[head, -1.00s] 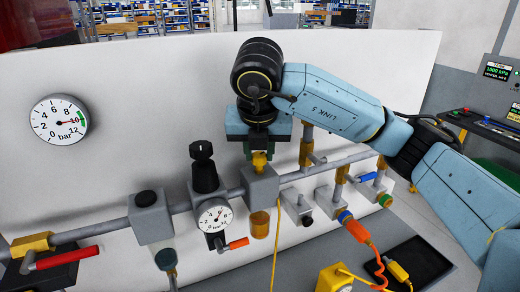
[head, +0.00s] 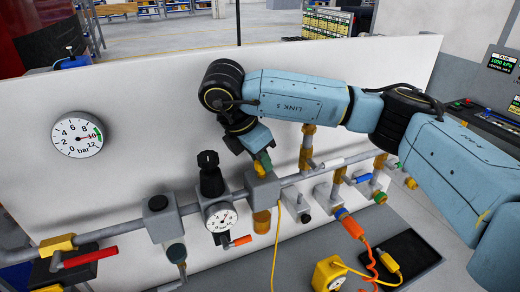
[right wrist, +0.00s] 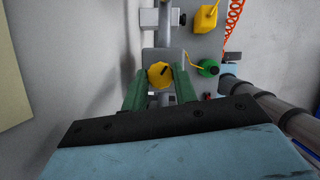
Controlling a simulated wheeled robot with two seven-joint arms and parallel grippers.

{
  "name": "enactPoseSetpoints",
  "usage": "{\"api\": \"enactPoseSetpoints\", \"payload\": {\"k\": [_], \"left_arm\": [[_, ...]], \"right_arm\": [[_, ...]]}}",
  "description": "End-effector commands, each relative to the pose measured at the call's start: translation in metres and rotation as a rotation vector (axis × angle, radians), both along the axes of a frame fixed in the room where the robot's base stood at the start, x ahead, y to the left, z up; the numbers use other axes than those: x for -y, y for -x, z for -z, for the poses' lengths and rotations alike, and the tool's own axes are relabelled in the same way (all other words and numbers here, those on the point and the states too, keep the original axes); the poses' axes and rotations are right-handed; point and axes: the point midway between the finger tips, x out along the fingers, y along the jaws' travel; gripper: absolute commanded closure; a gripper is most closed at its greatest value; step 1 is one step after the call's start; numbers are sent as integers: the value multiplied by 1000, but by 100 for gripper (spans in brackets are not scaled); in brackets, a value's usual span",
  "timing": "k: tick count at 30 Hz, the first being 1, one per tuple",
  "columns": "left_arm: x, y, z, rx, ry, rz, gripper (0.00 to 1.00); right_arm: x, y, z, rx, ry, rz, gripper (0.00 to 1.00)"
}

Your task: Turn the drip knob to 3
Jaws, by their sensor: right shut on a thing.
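The yellow drip knob (right wrist: 160,75) shows in the right wrist view on top of the grey lubricator block, with a dark pointer mark on its face. The grey block (head: 262,188) with an amber bowl (head: 262,222) under it sits on the pipe in the head view. My right gripper (right wrist: 160,88) has its green fingers on both sides of the knob and is shut on it. In the head view the right gripper (head: 263,163) comes down onto the block from above and hides the knob. No scale number is readable. My left gripper is not in view.
Left of the block are a regulator with a black knob (head: 210,175) and a small gauge (head: 221,216). A large wall gauge (head: 77,134) hangs on the white panel. A red-handled valve (head: 88,257) is at the left, and hoses and valves stand at the right.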

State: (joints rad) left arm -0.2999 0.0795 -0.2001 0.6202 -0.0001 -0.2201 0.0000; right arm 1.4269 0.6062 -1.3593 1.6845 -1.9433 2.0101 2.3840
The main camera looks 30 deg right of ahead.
Motion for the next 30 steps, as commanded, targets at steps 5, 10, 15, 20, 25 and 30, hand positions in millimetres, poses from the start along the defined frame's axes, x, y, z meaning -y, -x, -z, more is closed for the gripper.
{"api": "enactPoseSetpoints", "payload": {"k": [5,10,15,20,25,30], "left_arm": [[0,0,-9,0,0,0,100],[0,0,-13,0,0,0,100],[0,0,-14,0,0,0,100],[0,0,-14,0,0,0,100],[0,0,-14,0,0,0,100],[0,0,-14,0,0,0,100]], "right_arm": [[0,-2,-3,4,-1,111,95],[0,-2,-3,4,-1,179,95],[0,-2,-2,4,-2,215,95],[0,-2,-2,5,-2,226,95],[0,-2,-2,5,-2,226,95],[0,-2,-2,4,-3,225,68]]}}
